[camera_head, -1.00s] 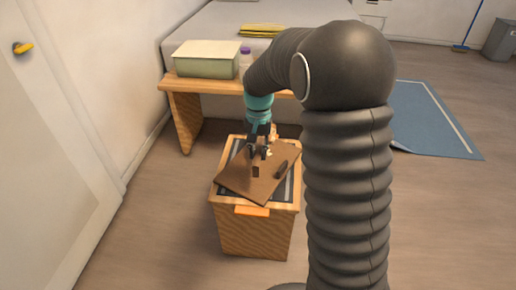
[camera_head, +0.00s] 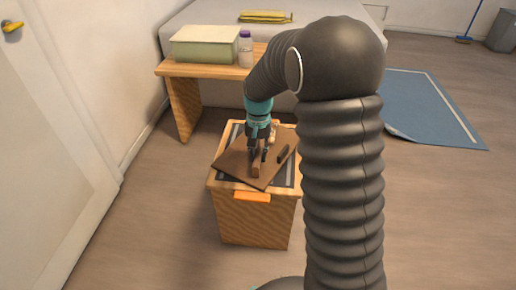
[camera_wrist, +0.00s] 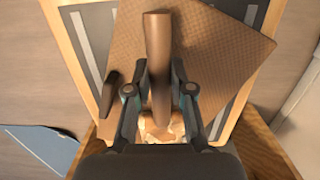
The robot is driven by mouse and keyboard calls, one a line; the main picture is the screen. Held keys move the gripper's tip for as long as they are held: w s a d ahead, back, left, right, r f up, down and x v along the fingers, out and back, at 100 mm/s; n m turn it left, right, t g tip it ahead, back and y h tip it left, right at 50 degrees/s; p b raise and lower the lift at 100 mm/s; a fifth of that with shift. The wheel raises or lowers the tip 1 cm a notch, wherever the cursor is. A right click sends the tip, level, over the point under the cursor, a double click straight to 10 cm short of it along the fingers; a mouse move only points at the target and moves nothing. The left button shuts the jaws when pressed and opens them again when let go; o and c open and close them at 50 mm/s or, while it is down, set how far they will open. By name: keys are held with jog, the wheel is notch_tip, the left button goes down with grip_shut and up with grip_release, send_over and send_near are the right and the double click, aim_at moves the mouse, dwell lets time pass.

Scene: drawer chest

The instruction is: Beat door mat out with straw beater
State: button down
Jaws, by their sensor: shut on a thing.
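A brown woven square mat (camera_head: 232,163) lies turned at an angle on top of the small wooden drawer chest (camera_head: 254,220). It also fills much of the wrist view (camera_wrist: 215,50). My gripper (camera_head: 258,155) is over the mat, and its fingers (camera_wrist: 161,72) are shut on a brown rod-like handle, which I take for the straw beater's (camera_wrist: 159,40). The handle's end also shows in the head view (camera_head: 256,170). A tan, knotted part (camera_wrist: 160,130) shows behind the fingers, partly hidden by my gripper. I cannot tell whether the handle touches the mat.
A small dark object (camera_head: 283,154) lies on the mat, right of my gripper. Behind the chest, a wooden bench (camera_head: 182,105) bears a pale green box (camera_head: 205,45) and a purple-capped bottle (camera_head: 245,50). A blue rug (camera_head: 425,105) lies right. A white door (camera_head: 50,150) stands left.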

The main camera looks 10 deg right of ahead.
jog(key=shift+r+p, duration=2.5)
jog(key=shift+r, duration=0.9)
jog(key=shift+f, duration=0.1)
notch_tip(320, 180, down, 7)
jog(key=b, duration=0.4)
jog(key=shift+b, duration=0.35)
notch_tip(320, 180, up, 7)
jog(key=p, duration=0.5)
jog(key=shift+r, duration=0.2)
